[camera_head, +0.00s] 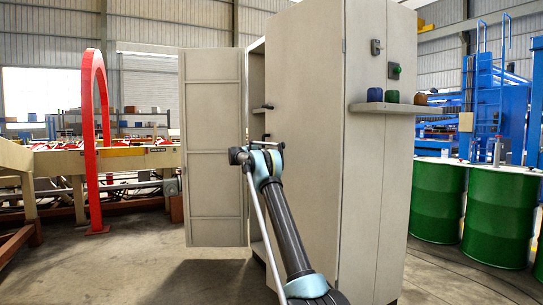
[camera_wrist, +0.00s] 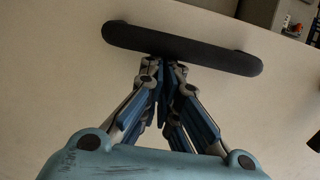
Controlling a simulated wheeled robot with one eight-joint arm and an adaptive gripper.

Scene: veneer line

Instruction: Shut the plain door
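A tall beige cabinet has a plain, smooth door (camera_head: 305,130) on its front right, with hinges along its right edge. This door stands partly open, its left edge out from the cabinet. In the wrist view the plain door (camera_wrist: 60,80) fills most of the picture and carries a long black bar handle (camera_wrist: 215,56). My gripper (camera_wrist: 165,75) is shut, its fingertips together at the middle of the handle's lower edge. The fingers are not around the bar; I cannot tell whether they touch it. In the head view my gripper (camera_head: 262,145) is near the door's left edge, partly hidden by my wrist.
A ribbed second door (camera_head: 213,150) stands wide open at left. Between the doors the inner shelves show. A side shelf (camera_head: 395,107) holds several jars, below a green knob (camera_head: 395,70). Green drums (camera_head: 500,210) stand at right, a red arch (camera_head: 92,140) at left. Floor at front left is clear.

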